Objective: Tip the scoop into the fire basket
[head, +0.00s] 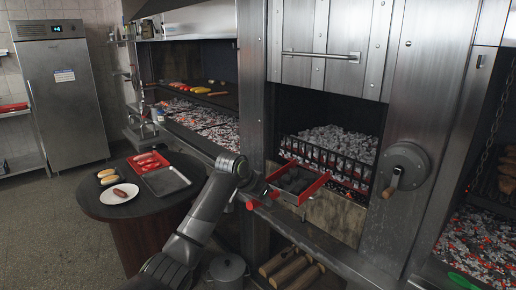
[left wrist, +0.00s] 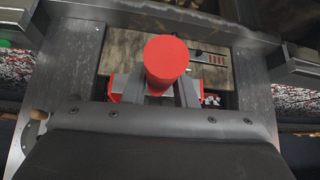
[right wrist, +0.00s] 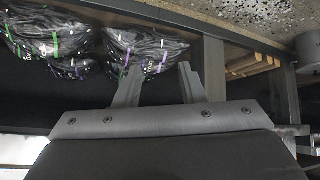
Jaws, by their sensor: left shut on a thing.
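The scoop (head: 318,187) is a red-edged tray holding dark coals, in front of the fire basket's opening in the head view. It looks about level. My left gripper (head: 259,196) is shut on its handle; the red round handle end (left wrist: 166,58) shows between the fingers in the left wrist view. The fire basket (head: 330,160) is a dark barred rack full of grey and glowing embers, just behind the scoop. My right gripper (right wrist: 160,82) is open and empty in the right wrist view; it is not seen in the head view.
A raised metal door (head: 330,45) hangs above the basket, and a crank wheel (head: 405,168) is to its right. A round table (head: 115,210) with plates and trays stands left. Charcoal bags (right wrist: 145,50) lie beyond my right gripper, and logs (head: 290,268) lie below the grill.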

